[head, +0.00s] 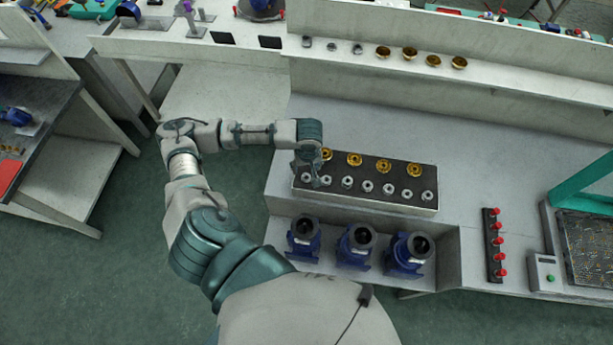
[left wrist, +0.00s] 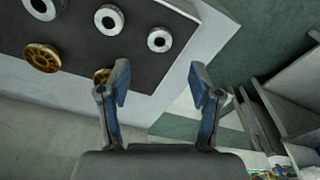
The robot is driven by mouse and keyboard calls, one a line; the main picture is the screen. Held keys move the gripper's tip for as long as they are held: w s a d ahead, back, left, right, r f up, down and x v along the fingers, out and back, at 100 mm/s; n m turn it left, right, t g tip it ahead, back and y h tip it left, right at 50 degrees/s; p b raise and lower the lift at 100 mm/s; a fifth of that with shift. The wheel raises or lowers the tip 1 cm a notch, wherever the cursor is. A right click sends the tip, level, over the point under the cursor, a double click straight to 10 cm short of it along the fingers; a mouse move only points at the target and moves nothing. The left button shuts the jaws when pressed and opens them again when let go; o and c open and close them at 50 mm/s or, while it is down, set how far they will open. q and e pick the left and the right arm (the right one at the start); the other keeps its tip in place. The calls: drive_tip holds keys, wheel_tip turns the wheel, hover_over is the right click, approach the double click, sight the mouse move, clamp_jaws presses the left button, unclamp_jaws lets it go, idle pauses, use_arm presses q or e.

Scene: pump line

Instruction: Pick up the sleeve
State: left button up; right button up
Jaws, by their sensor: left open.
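Several silver sleeves stand in a row on a black tray (head: 400,201); one sleeve (head: 347,183) shows near the row's left part. In the left wrist view, silver ring-shaped sleeves sit on the tray, the closest being a sleeve (left wrist: 160,39) above and between the fingers. My left gripper (head: 316,178) is over the tray's left end, partly hiding the leftmost sleeve. Its two fingers are spread apart and empty in the left wrist view (left wrist: 157,85). My right gripper is in neither view.
Several brass wheels (head: 354,159) line the tray's back row; one brass wheel (left wrist: 42,57) also shows in the left wrist view. Blue pump housings (head: 356,246) stand in front. A strip of red knobs (head: 495,243) lies to the right.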

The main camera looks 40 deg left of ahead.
sight(307, 178)
use_arm(q)
drive_tip(key=shift+d+f, duration=0.2)
drive_tip(key=shift+f, duration=0.35)
drive_tip(key=f, duration=0.4)
drive_tip(key=shift+w+a+f, duration=0.1)
drive_tip(key=shift+a+f, duration=0.2)
drive_tip(key=shift+f, duration=0.05)
drive_tip(key=shift+a+f, duration=0.25)
drive_tip(key=shift+f, duration=0.1)
drive_tip(key=shift+d+r, duration=0.1)
drive_tip(key=shift+d, duration=0.05)
drive_tip(key=shift+c, duration=0.9)
drive_tip(key=shift+d, duration=0.25)
clamp_jaws()
